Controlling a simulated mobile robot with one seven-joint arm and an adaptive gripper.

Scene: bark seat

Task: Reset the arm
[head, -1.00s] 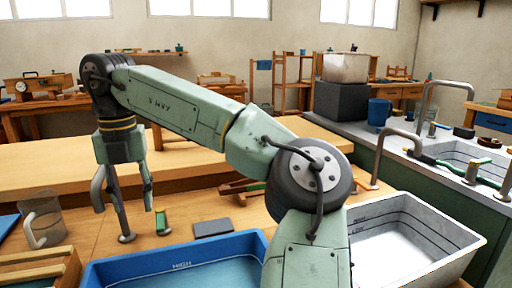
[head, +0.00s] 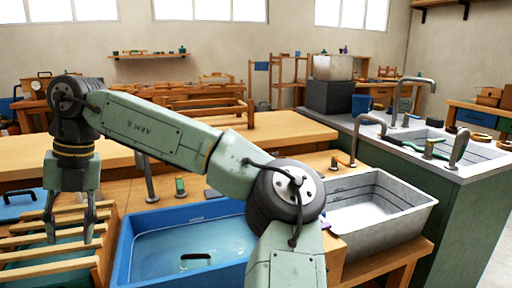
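My gripper (head: 70,232) hangs downward at the left of the head view, at the end of my green arm. Its two fingers are spread apart, and I see nothing between them. It is over the wooden slatted rack (head: 45,262); whether the fingertips touch the slats I cannot tell. My arm is bent, with its forearm reaching left across the scene above the blue basin.
A blue basin (head: 135,262) with water and a dark object (head: 196,257) stands right of the rack. A grey-white tub (head: 425,212) is further right. A sink counter (head: 475,172) with taps stands behind it. Open floor shows at far right.

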